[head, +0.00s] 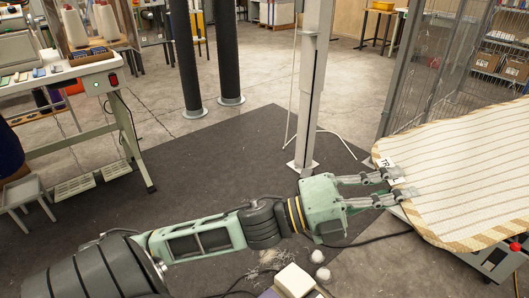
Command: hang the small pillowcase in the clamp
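A pillowcase (470,170) in cream fabric with thin dark stripes and a tan edge band lies spread out at the right, cut off by the picture edge. A white label with dark letters (386,163) shows at its left corner. My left gripper (405,184) reaches in from the left, its two fingers apart and over the pillowcase's left edge. I cannot tell whether the fingers touch the fabric. My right gripper is not in view. I cannot make out a clamp.
A grey metal post (309,90) stands on the dark floor mat (200,175) beyond my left arm. A sewing table (75,70) with thread cones is at the left. Two dark columns (185,60) stand behind. A wire cage (450,60) is at the back right.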

